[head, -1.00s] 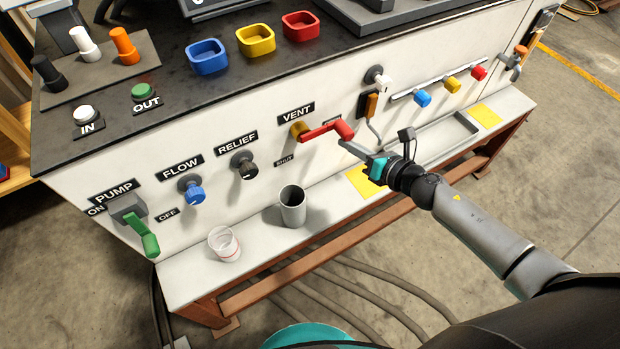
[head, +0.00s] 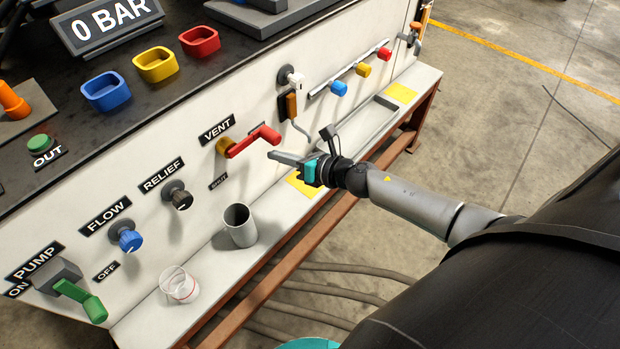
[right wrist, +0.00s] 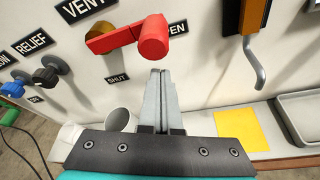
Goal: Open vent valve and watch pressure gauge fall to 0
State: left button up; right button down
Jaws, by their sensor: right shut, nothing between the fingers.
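The vent valve (head: 222,147) has a yellow hub and a red lever (head: 252,142) that points right, toward a label partly hidden behind it. In the right wrist view, the red lever (right wrist: 152,38) lies roughly level, and the letters "PEN" show beside its end. The "SHUT" label (head: 218,181) is below the hub. A display (head: 108,22) at the top reads "0 BAR". My right gripper (head: 272,156) is shut and empty, just below the lever's end and apparently apart from it. Its closed fingers also show in the right wrist view (right wrist: 160,75). My left gripper is out of view.
Relief (head: 178,197) and flow (head: 127,238) knobs and the green pump lever (head: 82,299) are to the left. A grey cup (head: 240,228) and a clear cup (head: 180,286) stand on the ledge (head: 212,262). A hanging orange-handled tool (head: 290,106) is right of the vent.

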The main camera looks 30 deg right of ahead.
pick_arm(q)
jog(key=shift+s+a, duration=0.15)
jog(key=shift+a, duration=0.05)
pick_arm(e)
jog(key=f+v, duration=0.1)
jog(key=v, duration=0.8)
jog(key=shift+s+a, duration=0.3)
jog(key=shift+s, duration=0.3)
jog(key=shift+f, duration=0.1)
